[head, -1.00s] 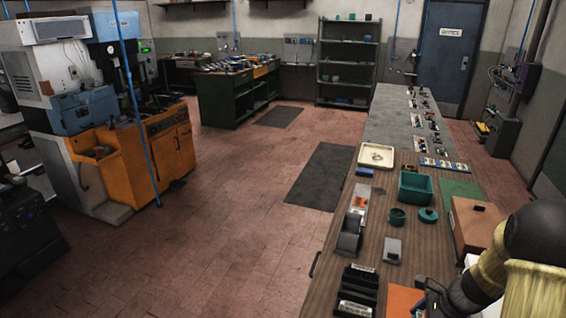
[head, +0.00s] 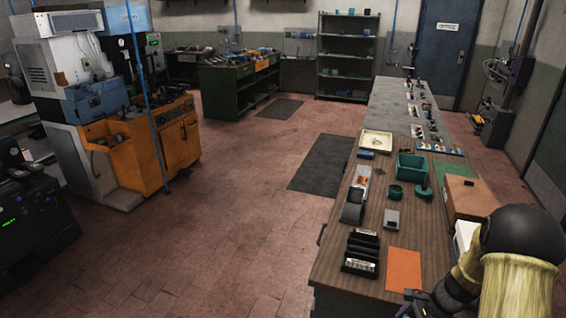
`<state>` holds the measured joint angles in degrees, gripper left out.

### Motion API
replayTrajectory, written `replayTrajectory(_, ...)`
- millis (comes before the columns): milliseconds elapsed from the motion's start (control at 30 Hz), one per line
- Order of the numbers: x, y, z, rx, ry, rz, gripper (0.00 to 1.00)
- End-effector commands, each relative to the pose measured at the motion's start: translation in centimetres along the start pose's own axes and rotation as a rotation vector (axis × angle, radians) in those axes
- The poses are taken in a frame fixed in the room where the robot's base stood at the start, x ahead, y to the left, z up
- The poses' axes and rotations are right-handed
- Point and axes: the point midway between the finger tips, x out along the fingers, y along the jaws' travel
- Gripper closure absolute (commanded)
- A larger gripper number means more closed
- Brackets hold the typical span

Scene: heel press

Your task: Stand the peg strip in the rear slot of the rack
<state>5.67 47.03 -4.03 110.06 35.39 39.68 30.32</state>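The black rack (head: 362,250) stands near the front left edge of the long wooden bench, with dark slots running across it. Pale labelled pieces show at its front and rear; I cannot tell whether these are strips or parts of the rack. I cannot single out the peg strip with certainty. The dark end of my arm, with my gripper (head: 424,303), is at the bottom edge, right of the rack and apart from it. Its fingers cannot be made out, so what it holds, if anything, is hidden.
An orange mat (head: 404,270) lies right of the rack. Behind are a grey block (head: 392,219), a grey holder (head: 352,207), a teal bin (head: 411,167), a cream tray (head: 376,141) and a brown box (head: 470,197). Bare bench (head: 345,282) shows in front. Open floor lies left.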

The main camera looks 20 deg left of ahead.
Motion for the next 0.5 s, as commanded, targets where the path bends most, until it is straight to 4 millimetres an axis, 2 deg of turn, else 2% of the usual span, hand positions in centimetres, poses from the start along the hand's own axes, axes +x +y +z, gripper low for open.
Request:
replayTrajectory(367, 5.6, 0.2, -2.0, -0.287, 0.003, 0.12, 0.36)
replayTrajectory(500, 8.9, 0.7, -3.2, -0.451, 0.002, 0.188, 0.36)
